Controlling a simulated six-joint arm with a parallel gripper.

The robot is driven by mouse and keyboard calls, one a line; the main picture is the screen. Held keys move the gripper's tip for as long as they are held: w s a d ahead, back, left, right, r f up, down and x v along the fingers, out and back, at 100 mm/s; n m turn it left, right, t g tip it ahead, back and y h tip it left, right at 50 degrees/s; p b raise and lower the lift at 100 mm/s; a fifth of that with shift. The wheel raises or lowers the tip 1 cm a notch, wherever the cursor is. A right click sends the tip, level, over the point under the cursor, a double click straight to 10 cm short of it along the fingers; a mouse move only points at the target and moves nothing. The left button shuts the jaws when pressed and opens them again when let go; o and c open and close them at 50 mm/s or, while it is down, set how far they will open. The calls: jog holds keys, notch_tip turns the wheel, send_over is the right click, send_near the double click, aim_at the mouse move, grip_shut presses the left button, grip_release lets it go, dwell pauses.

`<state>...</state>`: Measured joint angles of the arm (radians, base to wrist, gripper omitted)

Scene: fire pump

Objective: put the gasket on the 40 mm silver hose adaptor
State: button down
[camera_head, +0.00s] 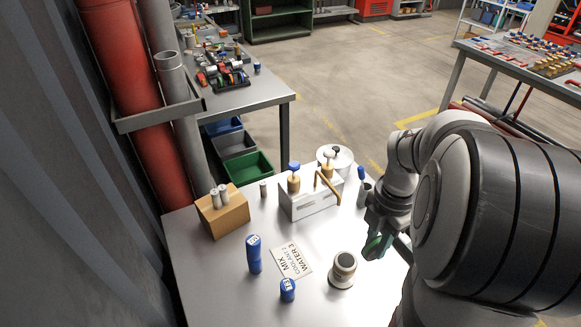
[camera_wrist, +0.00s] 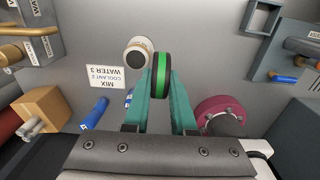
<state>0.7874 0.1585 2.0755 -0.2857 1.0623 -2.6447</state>
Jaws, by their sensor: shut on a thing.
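My gripper (camera_wrist: 161,84) is shut on a ring-shaped piece with black sides and a green band, which looks like the gasket (camera_wrist: 161,76). The ring stands on edge between the teal fingertips in the wrist view. In the head view my gripper (camera_head: 379,246) is at the right of the table, and the ring is hard to make out there.
A printed card (camera_head: 292,262) lies left of the adaptor, with blue cylinders (camera_head: 254,254) nearby. A wooden block (camera_head: 222,211) and a white box with brass fittings (camera_head: 310,202) stand behind. A dark red disc (camera_wrist: 220,110) is right of my gripper in the wrist view.

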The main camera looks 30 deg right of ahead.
jog(key=w+f, duration=0.1)
jog(key=w+a+f, duration=0.1)
jog(key=w, duration=0.1)
jog(key=w+a+f, duration=0.1)
jog(key=shift+w+f, duration=0.15)
jog(key=shift+w, duration=0.15)
notch_tip(320, 180, down, 3)
jog(key=shift+f, duration=0.4)
jog(key=c, duration=0.7)
grip_release()
jog(key=shift+f, duration=0.1)
jog(key=shift+c, duration=0.2)
